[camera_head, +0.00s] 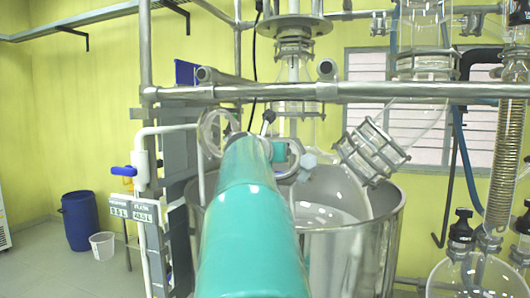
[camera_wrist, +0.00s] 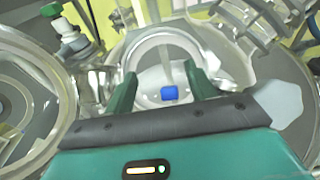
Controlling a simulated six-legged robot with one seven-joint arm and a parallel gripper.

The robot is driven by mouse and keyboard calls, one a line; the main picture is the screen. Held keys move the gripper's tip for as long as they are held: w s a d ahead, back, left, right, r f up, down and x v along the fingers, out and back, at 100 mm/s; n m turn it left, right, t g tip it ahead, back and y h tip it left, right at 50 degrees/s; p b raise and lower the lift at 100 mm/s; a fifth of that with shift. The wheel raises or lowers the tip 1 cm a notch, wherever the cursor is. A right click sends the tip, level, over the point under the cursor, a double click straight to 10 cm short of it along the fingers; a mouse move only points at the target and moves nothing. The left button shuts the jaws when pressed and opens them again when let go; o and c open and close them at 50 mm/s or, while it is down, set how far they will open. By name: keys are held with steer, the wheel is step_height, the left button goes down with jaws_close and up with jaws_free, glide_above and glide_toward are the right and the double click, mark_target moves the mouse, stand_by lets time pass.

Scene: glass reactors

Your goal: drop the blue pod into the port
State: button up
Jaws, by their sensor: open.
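In the wrist view, the small blue pod (camera_wrist: 170,93) shows between and beyond the two green fingers of my gripper (camera_wrist: 162,80). The fingers are apart, and neither touches the pod. The pod appears within the round clear glass opening of the port (camera_wrist: 141,53), whose rim arches around it. How deep it lies inside I cannot tell. A thin pale rod or stem shows just above the pod. In the head view, my turquoise arm covers most of the gripper and the port area, and the pod is hidden there.
A large steel vessel (camera_head: 385,235) holds a glass flask (camera_head: 335,190) beside my arm. A horizontal metal bar (camera_head: 420,90) crosses above. A clamped glass joint (camera_head: 372,152) stands close on the right. A blue barrel (camera_head: 80,220) and white bucket (camera_head: 103,245) stand on the floor left.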

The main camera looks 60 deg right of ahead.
steer(key=v, duration=1.2)
steer(key=shift+a, duration=0.4)
stand_by(1.1)
